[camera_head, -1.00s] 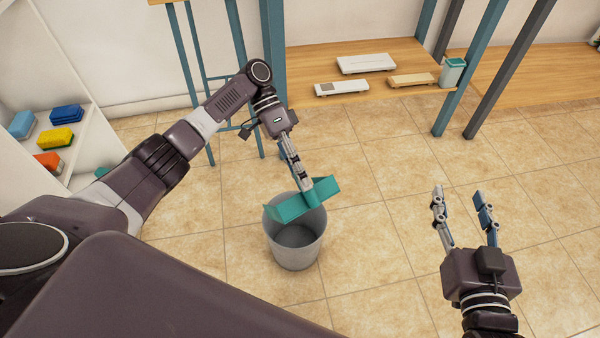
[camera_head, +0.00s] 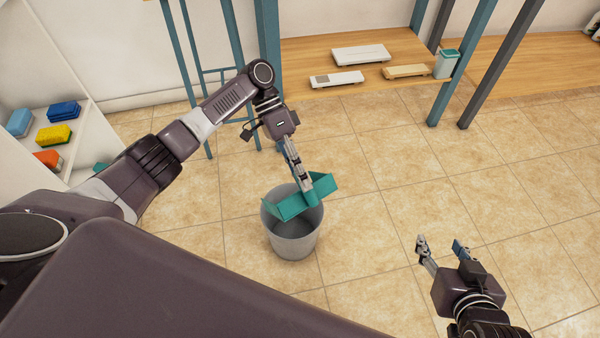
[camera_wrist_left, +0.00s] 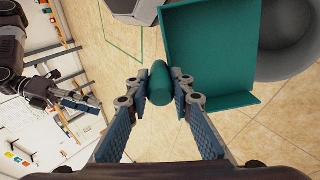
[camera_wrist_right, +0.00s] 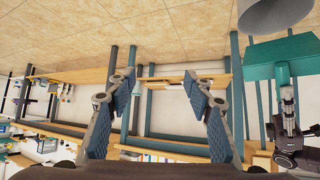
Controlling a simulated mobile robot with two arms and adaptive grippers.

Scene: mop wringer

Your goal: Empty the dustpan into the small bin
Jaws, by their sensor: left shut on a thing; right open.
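The teal dustpan (camera_head: 292,206) is over the mouth of the small grey bin (camera_head: 294,243) in the head view. My left gripper (camera_head: 311,190) is shut on its handle, which shows between the fingers in the left wrist view (camera_wrist_left: 159,84). The dustpan looks tilted; its pan (camera_wrist_left: 208,60) shows no contents in the left wrist view. The bin's inside is partly hidden by the pan, and the visible part looks empty. My right gripper (camera_head: 440,245) is open and empty, right of the bin above the floor.
A low wooden shelf holds a white scale (camera_head: 361,54), other flat items and a small teal-lidded container (camera_head: 446,63). Blue and grey posts rise there. White shelving with sponges (camera_head: 54,135) stands at left. Tiled floor (camera_head: 390,190) right of the bin is clear.

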